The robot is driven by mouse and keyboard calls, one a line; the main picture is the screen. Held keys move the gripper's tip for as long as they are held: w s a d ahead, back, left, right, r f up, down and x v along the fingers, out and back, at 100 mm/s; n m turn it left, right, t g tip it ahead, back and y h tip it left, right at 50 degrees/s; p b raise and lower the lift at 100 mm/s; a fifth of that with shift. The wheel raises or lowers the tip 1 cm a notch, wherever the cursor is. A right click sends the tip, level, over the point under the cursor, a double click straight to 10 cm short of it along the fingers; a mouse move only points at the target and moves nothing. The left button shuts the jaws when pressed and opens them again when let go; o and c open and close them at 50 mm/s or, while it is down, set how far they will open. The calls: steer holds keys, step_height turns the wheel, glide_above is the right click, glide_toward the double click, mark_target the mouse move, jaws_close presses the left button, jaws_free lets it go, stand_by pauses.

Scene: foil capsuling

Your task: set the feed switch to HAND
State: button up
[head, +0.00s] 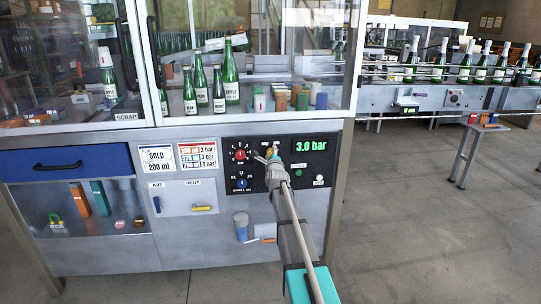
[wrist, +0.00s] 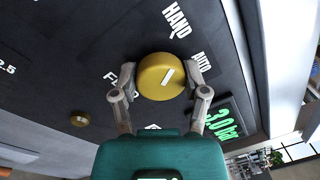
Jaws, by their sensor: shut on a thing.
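The feed switch is a round yellow knob (wrist: 161,77) with a white pointer mark on the black panel. In the wrist view, the word HAND (wrist: 177,20) is above it and the word AUTO (wrist: 200,62) is to its right. The white mark leans up and right, in a direction between the two words. My gripper (wrist: 160,80) is shut on the knob, one finger on each side. In the head view my gripper (head: 273,158) is at the black panel and hides most of the switch.
The panel also carries a red dial (head: 239,155), a blue dial (head: 241,183) and a green 3.0 bar display (head: 310,143). A glass-fronted cabinet with green bottles (head: 217,88) stands above.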

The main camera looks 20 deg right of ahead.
steer(key=shift+w+n, duration=0.1)
steer(key=shift+n, duration=0.5)
steer(key=o, duration=1.1)
steer(key=shift+o, duration=0.2)
